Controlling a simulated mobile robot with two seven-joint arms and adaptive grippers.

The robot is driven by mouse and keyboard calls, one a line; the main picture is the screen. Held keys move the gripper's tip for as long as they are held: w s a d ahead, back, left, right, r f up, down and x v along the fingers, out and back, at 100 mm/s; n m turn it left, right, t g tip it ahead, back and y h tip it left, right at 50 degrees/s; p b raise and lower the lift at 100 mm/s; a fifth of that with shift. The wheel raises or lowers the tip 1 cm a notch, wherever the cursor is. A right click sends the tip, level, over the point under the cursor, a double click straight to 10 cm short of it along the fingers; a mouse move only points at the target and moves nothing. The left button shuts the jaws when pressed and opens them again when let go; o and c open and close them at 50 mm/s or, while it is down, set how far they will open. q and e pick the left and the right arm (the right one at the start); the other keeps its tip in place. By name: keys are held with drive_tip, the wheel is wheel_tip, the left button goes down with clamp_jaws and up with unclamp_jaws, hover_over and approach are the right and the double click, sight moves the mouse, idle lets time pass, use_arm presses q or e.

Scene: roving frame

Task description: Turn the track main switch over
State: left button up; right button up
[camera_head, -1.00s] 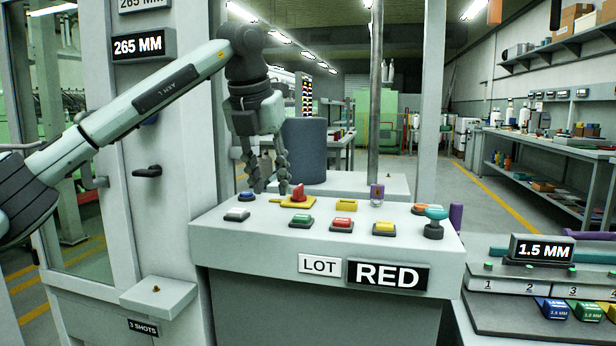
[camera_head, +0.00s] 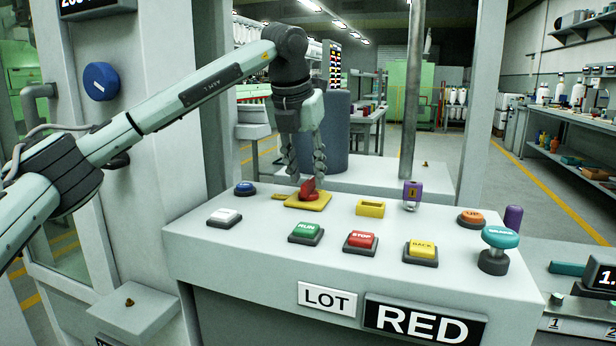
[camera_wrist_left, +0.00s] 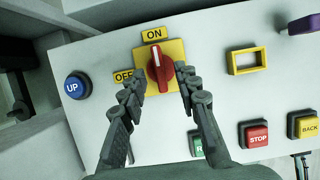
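The track main switch (camera_head: 308,192) is a red rotary knob on a yellow plate on the grey control desk (camera_head: 350,230). In the left wrist view the red knob (camera_wrist_left: 158,66) has its white mark pointing up toward the ON label (camera_wrist_left: 153,35). The OFF label (camera_wrist_left: 123,76) is at the plate's left. My left gripper (camera_head: 305,178) points down just over the switch. In the left wrist view its fingers (camera_wrist_left: 162,92) are apart, one on each side of the knob's near end, with gaps visible. My right gripper is not in view.
Near the switch stand the blue UP button (camera_head: 245,188), white button (camera_head: 225,218), green RUN button (camera_head: 306,233) and red STOP button (camera_head: 360,242). A yellow frame (camera_head: 370,208) and purple-topped item (camera_head: 411,195) are to the right. A teal mushroom button (camera_head: 499,240) rises at the right edge.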

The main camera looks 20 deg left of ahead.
use_arm(q)
drive_tip(key=shift+x, duration=1.05)
drive_tip(key=shift+w, duration=0.1)
drive_tip(key=shift+c, duration=0.2)
clamp_jaws()
